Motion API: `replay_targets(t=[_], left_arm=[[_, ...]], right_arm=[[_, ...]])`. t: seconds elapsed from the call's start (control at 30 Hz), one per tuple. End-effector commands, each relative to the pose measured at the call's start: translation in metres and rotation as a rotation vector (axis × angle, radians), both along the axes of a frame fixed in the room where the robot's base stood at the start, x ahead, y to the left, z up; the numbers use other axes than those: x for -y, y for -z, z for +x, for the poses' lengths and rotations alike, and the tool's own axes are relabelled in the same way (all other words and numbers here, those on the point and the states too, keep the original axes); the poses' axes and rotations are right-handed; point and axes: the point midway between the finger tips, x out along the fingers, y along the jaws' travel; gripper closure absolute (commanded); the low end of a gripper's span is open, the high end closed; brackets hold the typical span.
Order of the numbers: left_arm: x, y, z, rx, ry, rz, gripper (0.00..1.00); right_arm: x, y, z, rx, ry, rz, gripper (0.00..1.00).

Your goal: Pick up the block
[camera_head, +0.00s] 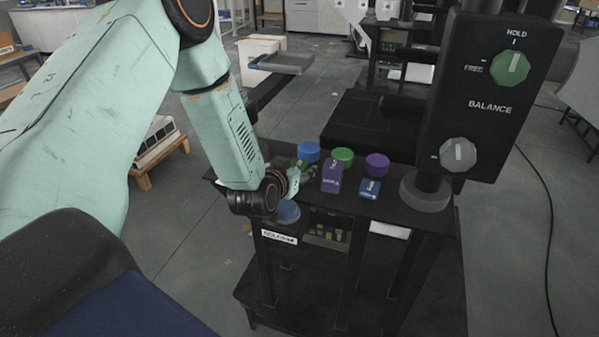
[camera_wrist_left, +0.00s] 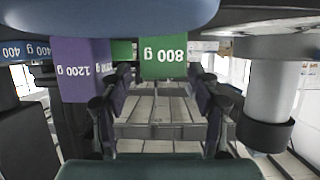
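In the head view, a purple block (camera_head: 332,176) and a blue block (camera_head: 370,188) stand on the black bench (camera_head: 415,218). In the left wrist view, lettering appears upside down: a green block (camera_wrist_left: 163,60) marked 800 g, the purple block (camera_wrist_left: 78,70) marked 1200 g, and blue faces (camera_wrist_left: 28,50) marked 400. My left gripper (camera_head: 296,178) is low over the bench's left part, left of the purple block. In the wrist view its fingers (camera_wrist_left: 160,108) are apart, with the green block seen between and above them. Contact cannot be told. My right gripper is not in view.
Blue (camera_head: 308,151), green (camera_head: 342,154) and purple (camera_head: 377,163) round pieces stand behind the blocks. A black BALANCE panel (camera_head: 490,105) with two knobs rises at the right on a post. A blue-topped round piece (camera_head: 287,212) is at the bench's front left.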

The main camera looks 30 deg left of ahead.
Motion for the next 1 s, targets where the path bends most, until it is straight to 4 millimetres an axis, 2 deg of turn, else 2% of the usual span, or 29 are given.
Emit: replay_targets(t=[0.07, 0.67, 1.0], left_arm=[[-0.0001, 0.0, -0.0001, 0.0, 0.0, 0.0, 0.48], [0.0002, -0.0002, -0.0003, 0.0, 0.0, 0.0, 0.99], [-0.0006, -0.0028, 0.0013, 0.008, -0.001, 0.002, 1.0]], right_arm=[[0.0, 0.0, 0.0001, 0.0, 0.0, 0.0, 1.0], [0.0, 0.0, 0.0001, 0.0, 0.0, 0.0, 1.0], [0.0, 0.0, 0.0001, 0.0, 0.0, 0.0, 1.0]])
